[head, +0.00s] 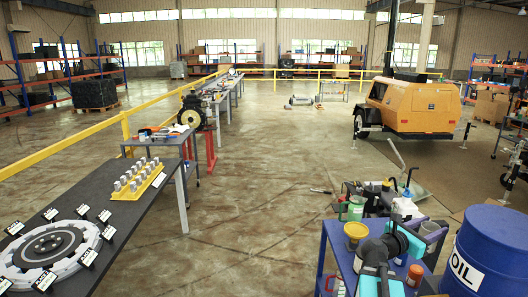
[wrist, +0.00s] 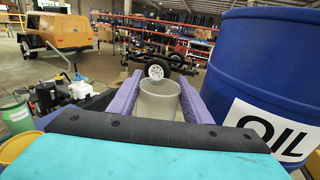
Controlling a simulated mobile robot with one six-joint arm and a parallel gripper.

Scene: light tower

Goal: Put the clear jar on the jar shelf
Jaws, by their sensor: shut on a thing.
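The clear jar (wrist: 158,102) looks pale grey and translucent, with its open rim up. My gripper (wrist: 155,92) has its two purple fingers shut on the jar, one on each side. In the head view the jar (head: 430,228) and my gripper (head: 432,238) are at the right, over or beside a blue trolley (head: 338,243). My arm hides part of that trolley, and I cannot tell whether the jar's base touches anything. I cannot tell for certain which surface is the jar shelf.
A blue oil drum (head: 490,250) stands close right of my gripper. A yellow-topped container (head: 355,231), a green container (head: 356,208) and a red-orange jar (head: 414,275) are around the trolley. A long dark table (head: 110,225) is at the left. The middle floor is clear.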

